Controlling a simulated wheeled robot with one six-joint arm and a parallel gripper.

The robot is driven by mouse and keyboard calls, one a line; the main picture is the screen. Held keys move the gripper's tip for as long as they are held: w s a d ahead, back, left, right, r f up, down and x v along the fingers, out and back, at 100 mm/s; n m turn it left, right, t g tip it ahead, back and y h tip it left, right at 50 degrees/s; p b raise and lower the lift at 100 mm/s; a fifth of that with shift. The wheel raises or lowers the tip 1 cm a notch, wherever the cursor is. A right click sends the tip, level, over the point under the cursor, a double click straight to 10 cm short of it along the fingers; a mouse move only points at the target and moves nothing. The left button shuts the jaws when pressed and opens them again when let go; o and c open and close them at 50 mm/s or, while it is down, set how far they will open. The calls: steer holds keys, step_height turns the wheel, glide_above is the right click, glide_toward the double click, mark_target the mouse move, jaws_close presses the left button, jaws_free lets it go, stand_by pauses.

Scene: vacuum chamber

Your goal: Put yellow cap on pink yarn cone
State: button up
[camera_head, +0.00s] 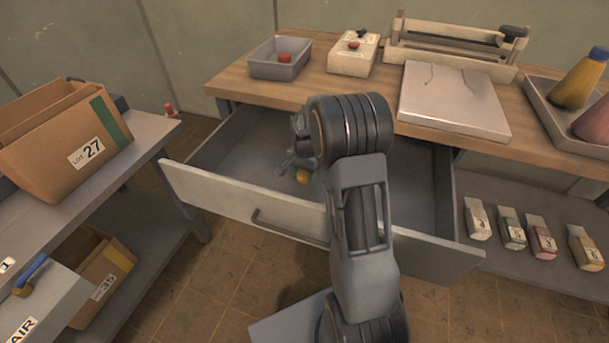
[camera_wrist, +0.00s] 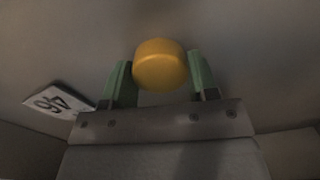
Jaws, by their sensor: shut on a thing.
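The yellow cap (camera_head: 302,176) is a small rounded piece inside the open drawer (camera_head: 240,194). In the wrist view the yellow cap (camera_wrist: 160,65) sits between the two green fingertips. My gripper (camera_head: 302,165) reaches down into the drawer and is shut on the cap; its fingertips also show in the wrist view (camera_wrist: 160,82). I cannot tell whether the cap touches the drawer floor. The pink yarn cone (camera_head: 595,122) lies or stands in a grey tray (camera_head: 550,121) at the far right of the wooden table, partly cut off by the picture edge.
A yellow cone (camera_head: 578,80) shares the tray. A pale slab (camera_head: 452,99), a wooden rack (camera_head: 445,50), a cream box with a red button (camera_head: 353,55) and a grey bin (camera_head: 280,58) stand on the table.

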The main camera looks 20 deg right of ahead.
steer(key=shift+r, duration=0.1)
steer(key=shift+r+p, duration=0.3)
steer(key=shift+r, duration=0.35)
steer(key=s+d+r+p, duration=0.1)
steer(key=s+d+r, duration=0.1)
steer(key=s+r, duration=0.1)
steer(key=s+d+r+p, duration=0.1)
steer(key=s+d+r, duration=0.2)
steer(key=s+r, duration=0.1)
steer(key=s+d+r+p, duration=0.1)
steer(key=s+d+r, duration=0.2)
steer(key=s+r, duration=0.1)
steer(key=shift+s+r, duration=0.25)
steer(key=shift+s, duration=0.05)
